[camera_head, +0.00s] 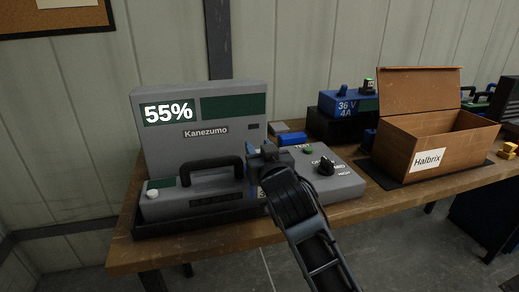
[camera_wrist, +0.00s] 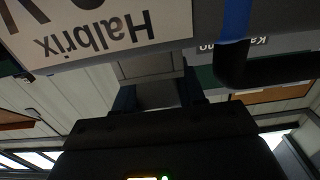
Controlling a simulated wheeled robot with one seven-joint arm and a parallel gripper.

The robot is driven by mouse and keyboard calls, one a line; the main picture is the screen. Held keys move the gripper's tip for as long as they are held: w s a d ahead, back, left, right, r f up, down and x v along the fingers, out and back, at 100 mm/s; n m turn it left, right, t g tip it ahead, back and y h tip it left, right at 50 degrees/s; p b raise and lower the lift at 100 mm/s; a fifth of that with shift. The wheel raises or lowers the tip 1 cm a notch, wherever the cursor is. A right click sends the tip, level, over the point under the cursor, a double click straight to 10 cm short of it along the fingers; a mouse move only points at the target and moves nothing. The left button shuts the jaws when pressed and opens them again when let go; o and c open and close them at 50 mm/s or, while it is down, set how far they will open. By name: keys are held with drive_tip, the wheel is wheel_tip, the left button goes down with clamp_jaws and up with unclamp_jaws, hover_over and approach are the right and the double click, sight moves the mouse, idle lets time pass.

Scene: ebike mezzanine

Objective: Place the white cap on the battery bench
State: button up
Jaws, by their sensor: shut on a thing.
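A small white cap (camera_head: 152,194) shows at the left end of a grey case with a black handle (camera_head: 205,205). The case lies in front of the Kanezumo unit on the wooden bench (camera_head: 225,238). My gripper (camera_head: 264,158) is at the right end of the case, apart from the white cap. In the wrist view, my gripper (camera_wrist: 153,95) is shut on a grey block (camera_wrist: 150,65), close to a Halbrix label (camera_wrist: 95,30). I cannot tell whether this block is part of the case. The jaw contact is partly hidden by my wrist in the head view.
The Kanezumo unit (camera_head: 235,105) reads 55%. A grey control box with a black knob (camera_head: 326,166) is right of my gripper. A blue 36 V unit (camera_head: 345,103) and an open Halbrix carton (camera_head: 430,145) stand further right. Bare bench shows along the front edge.

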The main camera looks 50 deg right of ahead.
drive_tip(key=shift+f, duration=0.3)
drive_tip(key=o, duration=1)
drive_tip(key=shift+r, duration=0.1)
drive_tip(key=shift+o, duration=0.2)
